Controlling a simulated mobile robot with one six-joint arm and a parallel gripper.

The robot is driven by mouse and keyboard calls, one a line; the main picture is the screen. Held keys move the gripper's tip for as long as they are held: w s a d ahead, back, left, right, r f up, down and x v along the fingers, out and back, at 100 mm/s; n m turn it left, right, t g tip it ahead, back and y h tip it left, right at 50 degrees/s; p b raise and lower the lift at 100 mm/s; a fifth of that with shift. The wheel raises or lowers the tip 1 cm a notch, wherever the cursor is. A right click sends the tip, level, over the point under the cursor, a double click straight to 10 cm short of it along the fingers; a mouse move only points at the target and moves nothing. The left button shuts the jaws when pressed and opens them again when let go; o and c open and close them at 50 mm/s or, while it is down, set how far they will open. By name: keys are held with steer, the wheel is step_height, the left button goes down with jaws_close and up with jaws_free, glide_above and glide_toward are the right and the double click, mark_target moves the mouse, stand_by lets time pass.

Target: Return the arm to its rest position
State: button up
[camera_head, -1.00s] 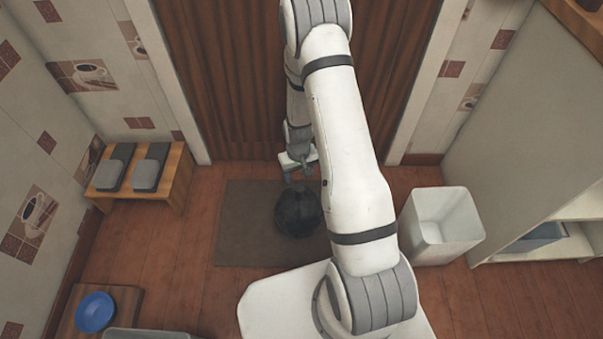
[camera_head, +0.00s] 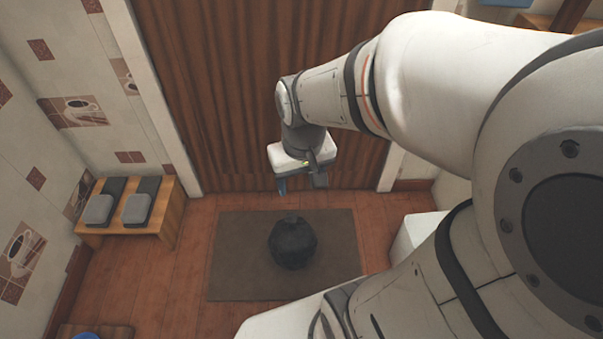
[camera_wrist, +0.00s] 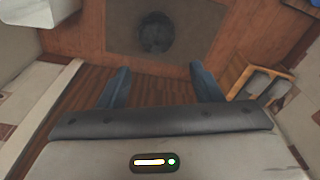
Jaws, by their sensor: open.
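My gripper (camera_head: 301,184) hangs at the end of my raised arm, in front of the brown slatted door in the head view. Its two fingers are apart with nothing between them. In the wrist view my gripper (camera_wrist: 160,84) also shows its two blue-grey fingers spread and empty. A round black bag-like object (camera_head: 292,243) sits on the floor mat, below and clear of the gripper. It also shows in the wrist view (camera_wrist: 156,33), beyond the fingertips.
The dark mat (camera_head: 235,262) lies on the wooden floor. A low wooden bench (camera_head: 165,215) with grey-topped items stands at the left. A white bin (camera_head: 417,236) is partly hidden behind my arm. A blue dish (camera_head: 85,336) shows at the bottom edge.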

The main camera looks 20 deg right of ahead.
steer(key=shift+s+r, duration=0.35)
steer(key=shift+s, duration=0.4)
steer(key=shift+s+r, duration=0.35)
steer(key=shift+s, duration=0.4)
